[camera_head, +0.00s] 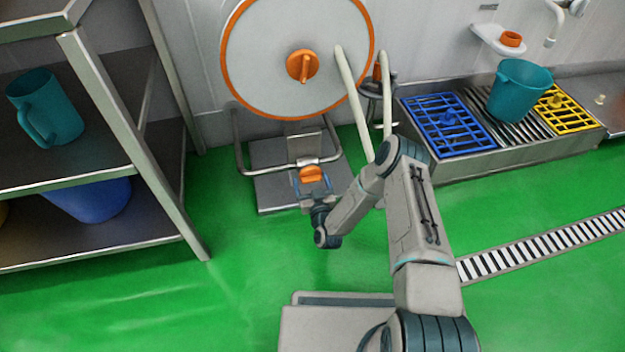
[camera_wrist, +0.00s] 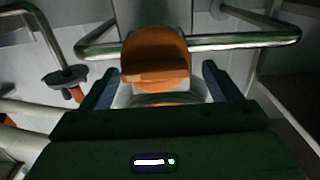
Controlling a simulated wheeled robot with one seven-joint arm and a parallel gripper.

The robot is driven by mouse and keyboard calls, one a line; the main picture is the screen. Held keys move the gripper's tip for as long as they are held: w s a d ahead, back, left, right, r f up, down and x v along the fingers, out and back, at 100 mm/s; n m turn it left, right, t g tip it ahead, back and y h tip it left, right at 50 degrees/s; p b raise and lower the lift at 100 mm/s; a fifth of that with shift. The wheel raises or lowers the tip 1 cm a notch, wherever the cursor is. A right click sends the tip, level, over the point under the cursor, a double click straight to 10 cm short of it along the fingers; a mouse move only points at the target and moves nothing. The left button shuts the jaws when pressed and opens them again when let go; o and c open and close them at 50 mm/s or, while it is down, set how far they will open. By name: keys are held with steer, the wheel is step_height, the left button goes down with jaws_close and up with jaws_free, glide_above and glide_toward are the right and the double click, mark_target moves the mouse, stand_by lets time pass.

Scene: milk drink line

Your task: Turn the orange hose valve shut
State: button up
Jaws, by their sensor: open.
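My gripper (camera_head: 311,188) is at the knob. In the wrist view my gripper (camera_wrist: 160,80) is open, one dark finger on each side of the knob's lower part, with visible gaps. Whether the fingertips reach past the grip bar is hard to tell. The knob's mount is largely hidden.
The hose reel (camera_head: 265,35) has an orange rim and hub; its pale hose (camera_head: 353,95) hangs close to my arm. A metal shelf (camera_head: 130,185) holding a teal jug (camera_head: 47,108) stands left.

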steer(key=shift+w+d, duration=0.1)
steer(key=shift+d, duration=0.15)
steer(key=shift+c, duration=0.6)
steer(key=c, duration=0.7)
steer(key=shift+d+m, duration=0.1)
steer(key=shift+m, duration=0.2)
steer(key=m, duration=0.4)
steer(key=shift+f, duration=0.1)
steer(key=m, duration=0.4)
steer(key=shift+d+m, duration=0.15)
steer(key=shift+m, duration=0.25)
steer(key=m, duration=0.5)
steer(key=shift+f, duration=0.15)
steer(key=shift+m, duration=1.7)
steer(key=o, duration=0.8)
